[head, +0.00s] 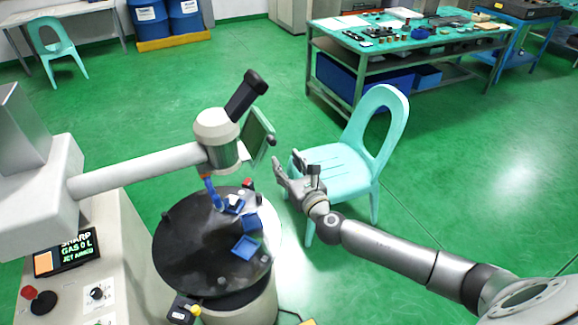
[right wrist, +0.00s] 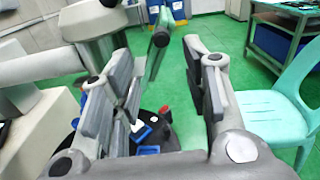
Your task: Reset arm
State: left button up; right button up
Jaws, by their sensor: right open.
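My right gripper (head: 295,170) is raised between the round black table and the turquoise chair. Its jaws are open, with nothing seen between them. In the right wrist view the two fingers of the gripper (right wrist: 160,80) stand wide apart, with green floor showing through the gap. My right arm comes in from the lower right. My left gripper is in neither view.
The round black table (head: 180,245) bears blue pieces (head: 246,247) and a machine head (head: 218,140) overhangs it. A turquoise chair (head: 335,170) stands close beside my gripper. A control panel (head: 68,255) is at left, and a workbench (head: 420,40) at back. Open floor lies right.

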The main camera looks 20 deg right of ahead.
jog(key=shift+s, duration=0.25)
dwell(0.3)
jog(key=s+d+f+m+g+h+b, duration=0.1)
jog(key=s+d+f+m+g, duration=0.3)
jog(key=f, duration=0.9)
jog(key=s+f+m+g+h+b, duration=0.15)
jog(key=s+f+m, duration=0.5)
jog(key=f, duration=0.65)
jog(key=s+d+f+m+g+b, duration=0.15)
jog(key=s+f+m+g, duration=0.35)
jog(key=f, duration=0.7)
jog(key=s+a+f+m+g+b, duration=0.25)
jog(key=s+f+m, duration=0.85)
jog(key=s+f, duration=0.65)
jog(key=s+a+f+m+g, duration=0.1)
jog(key=s+m, duration=0.1)
jog(key=s, duration=0.5)
jog(key=s+a+f+m+g+y, duration=0.1)
jog(key=s+a+f+m, duration=0.1)
jog(key=s, duration=0.5)
jog(key=s+a+f+m+g+y, duration=0.1)
jog(key=s+a+f+m+g, duration=0.1)
jog(key=s+m, duration=0.2)
jog(key=s, duration=0.3)
